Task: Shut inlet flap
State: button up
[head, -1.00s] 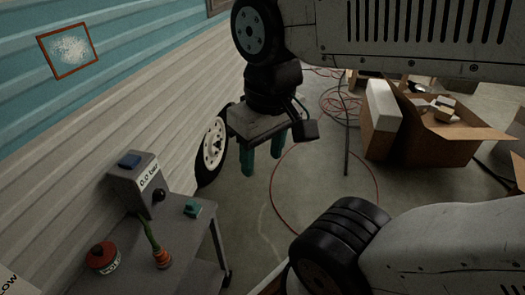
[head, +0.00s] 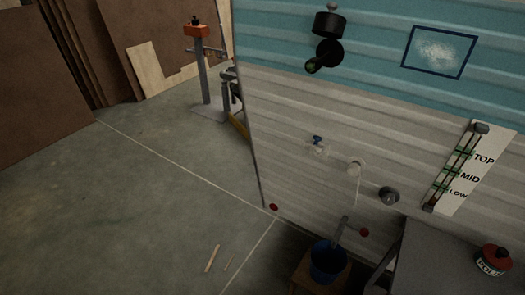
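The camper's side wall (head: 300,110), teal above and pale ribbed below, fills the right of the head view. Its low part carries several small fittings. I cannot tell which of these, if any, is the inlet flap, nor whether a flap stands open.
A blue bucket (head: 328,262) stands on a wooden stool by the wall. A grey bench (head: 420,250) with a red-lidded tin (head: 493,260) is at lower right. Thin sticks (head: 212,258) lie on the floor. An orange-topped stand (head: 197,32) is behind. The left floor is clear.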

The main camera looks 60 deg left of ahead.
aim_at(317, 139)
jog(key=u, duration=0.35)
jog(key=k, duration=0.8)
jog(key=u, duration=0.05)
jog(key=i, duration=1.3)
jog(key=u, duration=1)
jog(key=i, duration=0.3)
jog(key=u, duration=0.35)
